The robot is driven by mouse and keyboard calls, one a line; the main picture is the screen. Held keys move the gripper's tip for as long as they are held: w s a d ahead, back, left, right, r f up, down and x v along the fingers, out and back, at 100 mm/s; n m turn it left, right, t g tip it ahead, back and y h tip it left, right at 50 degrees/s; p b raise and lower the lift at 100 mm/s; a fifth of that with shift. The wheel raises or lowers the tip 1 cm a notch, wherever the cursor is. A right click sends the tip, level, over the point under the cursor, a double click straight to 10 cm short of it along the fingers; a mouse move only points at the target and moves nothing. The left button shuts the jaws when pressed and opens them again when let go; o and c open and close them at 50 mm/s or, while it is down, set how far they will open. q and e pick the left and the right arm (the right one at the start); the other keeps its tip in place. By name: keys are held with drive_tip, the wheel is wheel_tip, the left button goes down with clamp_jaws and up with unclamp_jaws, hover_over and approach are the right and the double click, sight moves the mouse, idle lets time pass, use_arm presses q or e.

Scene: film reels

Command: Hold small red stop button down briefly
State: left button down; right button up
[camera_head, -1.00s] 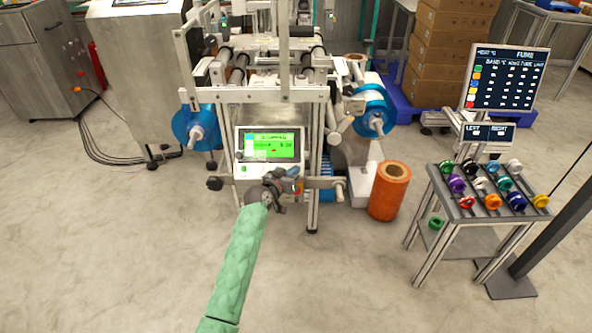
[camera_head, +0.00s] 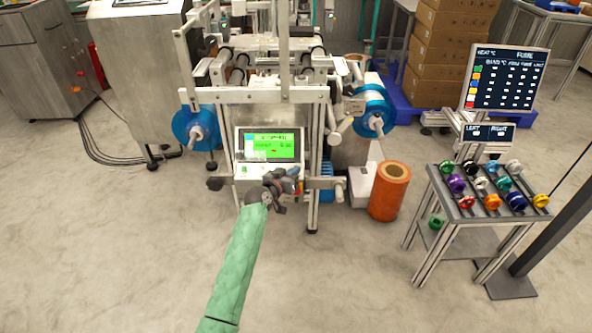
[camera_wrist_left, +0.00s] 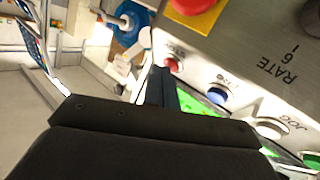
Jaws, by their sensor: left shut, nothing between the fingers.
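The small red button (camera_wrist_left: 173,65) sits in a pale ring on the grey control panel (camera_wrist_left: 250,60) in the left wrist view. My left gripper (camera_wrist_left: 161,76) is shut and empty, with its dark fingertips right beside this button. I cannot tell if they touch it. In the head view my left gripper (camera_head: 292,179) is in front of the panel below the lit green screen (camera_head: 271,145), and it hides most of the buttons. My right gripper is not in view.
A large red button (camera_wrist_left: 195,4) on a yellow plate is close by on the panel. A blue button (camera_wrist_left: 218,96) and a white button (camera_wrist_left: 268,128) lie along the same row. An orange roll (camera_head: 389,192) stands on the floor right of the machine.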

use_arm(q)
drive_tip(key=shift+s+r+p, duration=0.35)
drive_tip(key=shift+r+p, duration=0.15)
drive_tip(key=shift+p, duration=0.1)
drive_tip(key=shift+s, duration=0.2)
drive_tip(key=shift+r, duration=0.15)
drive_tip(key=s+r+p, duration=0.1)
drive_tip(key=p, duration=0.1)
drive_tip(key=s+r+p, duration=0.2)
drive_tip(key=shift+s+r+p, duration=0.15)
drive_tip(key=shift+s+p, duration=0.15)
